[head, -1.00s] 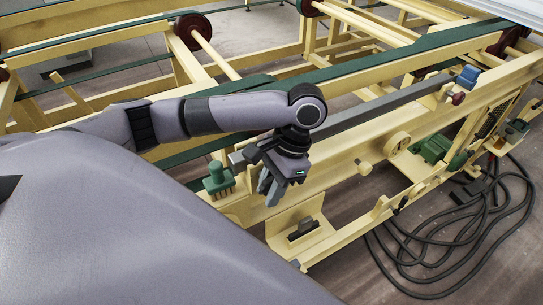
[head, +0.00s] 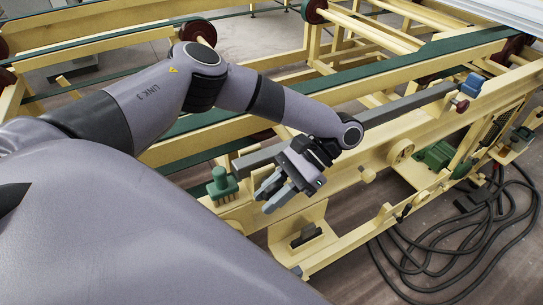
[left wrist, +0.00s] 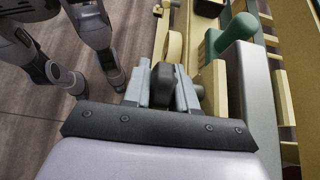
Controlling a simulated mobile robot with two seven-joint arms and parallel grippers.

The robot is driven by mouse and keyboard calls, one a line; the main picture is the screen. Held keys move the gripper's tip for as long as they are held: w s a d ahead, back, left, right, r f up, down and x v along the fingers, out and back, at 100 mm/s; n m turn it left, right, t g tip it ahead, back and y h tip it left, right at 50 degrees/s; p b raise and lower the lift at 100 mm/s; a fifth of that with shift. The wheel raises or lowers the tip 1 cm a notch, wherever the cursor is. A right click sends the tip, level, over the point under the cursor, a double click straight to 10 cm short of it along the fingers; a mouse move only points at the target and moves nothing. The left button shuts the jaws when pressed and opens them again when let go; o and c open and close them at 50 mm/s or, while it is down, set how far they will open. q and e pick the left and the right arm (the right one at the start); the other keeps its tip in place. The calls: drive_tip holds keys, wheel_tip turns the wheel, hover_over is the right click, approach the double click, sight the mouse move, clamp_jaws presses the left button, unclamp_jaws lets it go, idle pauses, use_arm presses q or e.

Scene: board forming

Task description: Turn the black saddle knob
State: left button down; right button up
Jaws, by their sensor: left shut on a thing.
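The black saddle knob (left wrist: 162,84) shows in the left wrist view as a dark rounded block between my two grey fingers. My left gripper (left wrist: 160,92) is shut on it, one finger on each side. In the head view my left gripper (head: 272,192) points down and left beside the cream machine frame. The knob cannot be made out there; the gripper hides that spot. My right gripper shows in neither view.
A green fitting (head: 221,184) stands just left of the gripper. A long grey bar (head: 405,104) runs along the cream frame behind it. A cream bracket (head: 305,240) sits below. Black hoses (head: 400,240) lie on the floor at the right.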

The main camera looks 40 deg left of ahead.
use_arm(q)
drive_tip(key=shift+g+y, duration=0.4)
drive_tip(key=shift+g, duration=0.2)
drive_tip(key=shift+s+g, duration=0.1)
drive_tip(key=shift+g, duration=0.4)
drive_tip(key=c, duration=1)
unclamp_jaws()
